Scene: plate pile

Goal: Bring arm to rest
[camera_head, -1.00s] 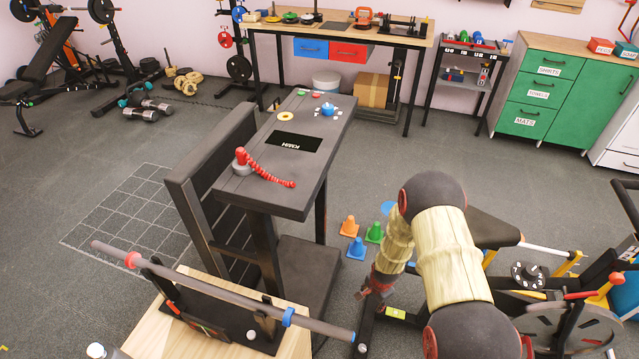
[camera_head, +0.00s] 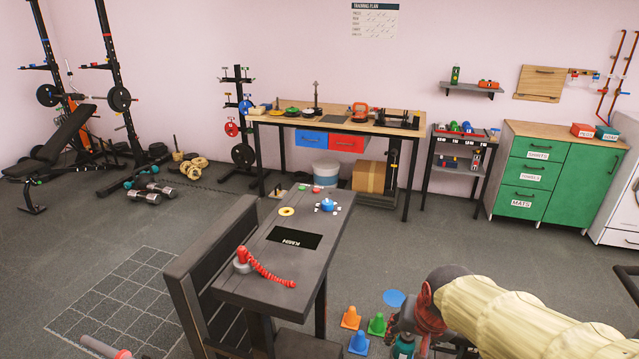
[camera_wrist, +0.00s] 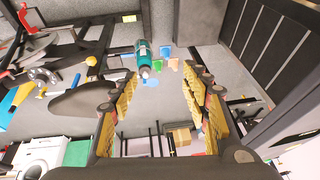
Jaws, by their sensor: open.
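My gripper (camera_wrist: 153,82) is open in the wrist view, with its two padded fingers wide apart and nothing between them. A teal bottle-like object (camera_wrist: 144,58) shows beyond the fingertips, apart from them. In the head view my arm reaches in from the lower right, low over the floor beside the grey bench table. The fingers cannot be made out clearly there. A teal object (camera_head: 404,346) shows at the bottom edge, close to my arm's end and partly cut off.
The grey bench table (camera_head: 232,290) holds a red chain-like piece (camera_head: 268,268). Orange (camera_head: 351,318), green (camera_head: 377,324) and blue (camera_head: 359,343) cones stand on the floor near my arm. A workbench (camera_head: 390,122) and green cabinet (camera_head: 540,165) stand behind. Open floor (camera_head: 440,230) lies between.

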